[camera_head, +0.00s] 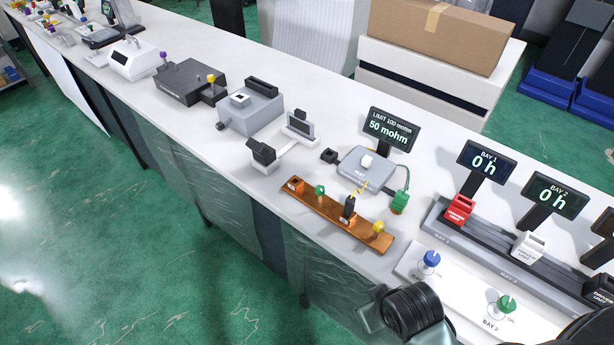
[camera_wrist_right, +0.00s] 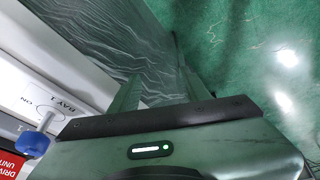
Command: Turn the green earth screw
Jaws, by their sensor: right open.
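A small green screw (camera_head: 320,191) with a knob-like head stands upright on the copper-coloured bar (camera_head: 333,219) on the bench. The bar also carries an orange block (camera_head: 293,185) at its left end, a black clamp (camera_head: 349,207) and a yellow knob (camera_head: 378,227). My right arm enters at the bottom of the head view, in front of the bench edge. My right gripper (camera_wrist_right: 163,90) shows in the right wrist view with its fingers apart and nothing between them. It is away from the green screw, near the bay panel. My left gripper is not in view.
A grey tester (camera_head: 366,170) with a "50 mohm" display (camera_head: 389,130) and a green block (camera_head: 399,203) stand behind the bar. Blue (camera_head: 432,259) and green (camera_head: 506,304) bay knobs are at right; the blue one also shows in the wrist view (camera_wrist_right: 33,145).

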